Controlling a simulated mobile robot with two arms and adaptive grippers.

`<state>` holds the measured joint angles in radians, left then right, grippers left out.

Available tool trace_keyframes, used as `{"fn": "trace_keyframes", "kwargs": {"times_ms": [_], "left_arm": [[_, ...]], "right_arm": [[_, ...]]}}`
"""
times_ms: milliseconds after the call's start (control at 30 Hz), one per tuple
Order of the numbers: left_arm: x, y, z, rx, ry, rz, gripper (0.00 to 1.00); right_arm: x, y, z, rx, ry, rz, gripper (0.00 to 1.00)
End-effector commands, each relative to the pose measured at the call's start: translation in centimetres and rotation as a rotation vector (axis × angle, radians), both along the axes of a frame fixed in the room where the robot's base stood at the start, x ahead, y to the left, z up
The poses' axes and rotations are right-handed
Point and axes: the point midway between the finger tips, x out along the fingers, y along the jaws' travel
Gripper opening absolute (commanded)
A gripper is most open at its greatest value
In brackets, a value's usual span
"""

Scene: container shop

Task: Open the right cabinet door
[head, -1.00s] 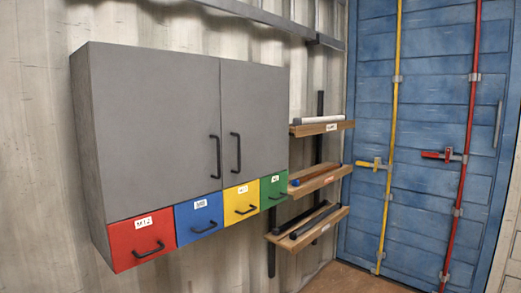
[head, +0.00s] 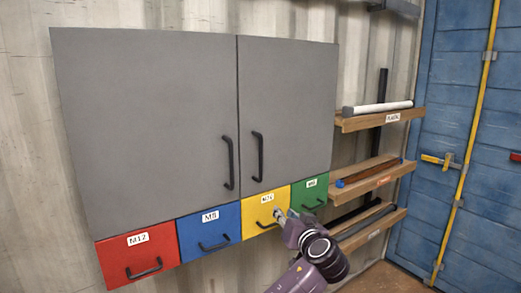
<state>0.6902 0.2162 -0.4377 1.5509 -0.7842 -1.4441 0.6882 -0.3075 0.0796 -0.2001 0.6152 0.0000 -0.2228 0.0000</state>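The grey wall cabinet has two doors, and both look shut. The right cabinet door (head: 292,95) has a black vertical bar handle (head: 257,157) near its left edge. The left door (head: 150,120) has a matching handle (head: 228,162) near its right edge.
Under the doors are a red drawer (head: 120,262), a blue drawer (head: 197,238), a yellow drawer (head: 255,208) and a green drawer (head: 314,186), all shut. Wooden shelves (head: 375,182) with rods stand close on the right, before a blue container door (head: 470,160).

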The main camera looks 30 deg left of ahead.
Motion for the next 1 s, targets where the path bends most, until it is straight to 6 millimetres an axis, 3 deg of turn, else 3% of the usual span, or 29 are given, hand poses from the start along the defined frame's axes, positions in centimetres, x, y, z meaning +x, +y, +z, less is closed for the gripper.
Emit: {"fn": "trace_keyframes", "kwargs": {"times_ms": [33, 100, 200, 300, 433, 800, 1000], "left_arm": [[-0.8, 0.3, 5.1, -0.007, -0.091, 0.041, 0.25], [-2.4, 0.7, 9.9, -0.021, -0.196, 0.094, 0.25], [-4.2, 1.0, 14.3, -0.045, -0.303, 0.148, 0.25], [-5.3, 1.3, 16.4, -0.058, -0.359, 0.176, 0.25], [-5.1, 2.4, 17.1, -0.06, -0.374, 0.187, 0.25], [-1.9, 7.0, 17.0, -0.059, -0.368, 0.185, 0.25], [-1.3, 7.8, 16.7, -0.061, -0.369, 0.183, 0.25]], "right_arm": [[0.0, 0.2, 0.6, 0.002, 0.0, 0.0, 0.4], [0.0, 0.3, 0.9, 0.003, 0.0, 0.0, 0.4], [0.2, 0.4, 1.2, 0.004, -0.003, 0.0, 0.4], [0.6, 0.4, 1.4, 0.005, -0.009, 0.0, 0.4], [1.2, 0.4, 2.1, 0.006, -0.018, 0.0, 0.4], [1.2, 0.3, 4.5, 0.004, -0.019, 0.0, 0.4], [1.2, 0.1, 4.7, 0.002, -0.018, 0.001, 0.4]]}}
